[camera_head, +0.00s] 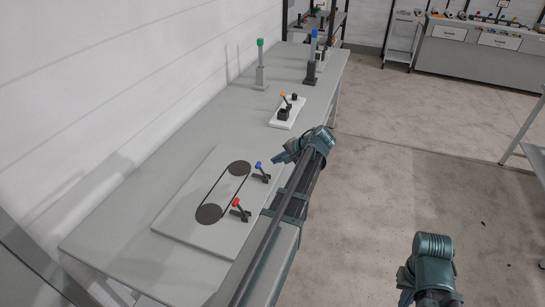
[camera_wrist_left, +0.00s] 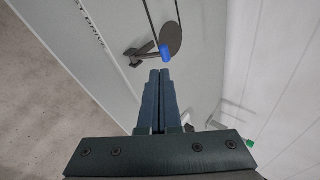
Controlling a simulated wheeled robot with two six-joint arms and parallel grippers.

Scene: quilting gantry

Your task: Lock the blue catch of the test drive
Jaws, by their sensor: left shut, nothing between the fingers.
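The test drive is a pale board (camera_head: 183,221) on the bench, with two dark pulleys (camera_head: 239,168) joined by a thin belt. Its blue catch (camera_head: 258,165) has a blue knob on a short dark lever and stands by the far pulley. My left gripper (camera_head: 276,158) is shut and empty, just beyond and to the right of the blue knob. In the left wrist view the shut fingertips (camera_wrist_left: 160,73) point at the blue knob (camera_wrist_left: 165,51), with a small gap seeming to show. My right gripper (camera_head: 404,295) shows only in part at the bottom right; its fingers are unclear.
A red-knobbed catch (camera_head: 236,203) stands by the near pulley. Farther along the bench (camera_head: 215,122) are a white plate with an orange-knobbed lever (camera_head: 283,95), a green-topped post (camera_head: 260,65) and a blue-topped post (camera_head: 311,60). The floor to the right is open.

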